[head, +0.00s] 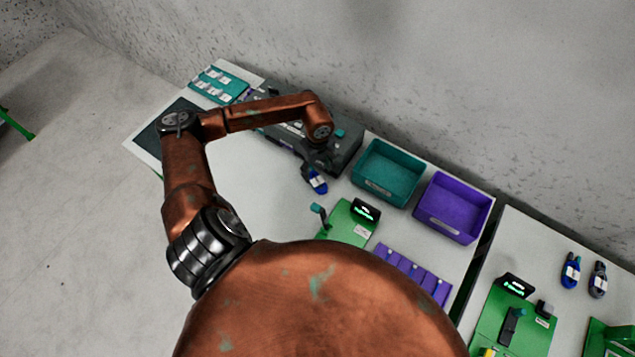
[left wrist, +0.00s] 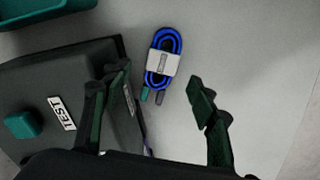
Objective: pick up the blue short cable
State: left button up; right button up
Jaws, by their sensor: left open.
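The short blue cable (head: 317,185) lies coiled on the white table, just below the dark test device in the head view. In the left wrist view the blue cable (left wrist: 164,58) has a white label band around it, with a teal and a grey plug end at its lower side. My left gripper (left wrist: 160,85) is open and empty, with its fingers on either side of the view and the cable ahead, between and beyond the fingertips. In the head view my left gripper (head: 309,168) is small, dark and partly hidden beside the cable. My right gripper is not in view.
The dark test device (left wrist: 60,95) stands close to the left finger. A teal bin (head: 387,172) and a purple bin (head: 452,207) stand right of the cable. A green board (head: 348,222) lies below it. Another blue cable (head: 571,271) lies on the right table.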

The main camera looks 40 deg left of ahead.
aim_at(317, 180)
pick_arm(q)
notch_tip(317, 180, down, 6)
jog(key=shift+s+r+p, duration=0.1)
jog(key=shift+p, duration=0.25)
jog(key=shift+c, duration=0.3)
jog(key=c, duration=1.3)
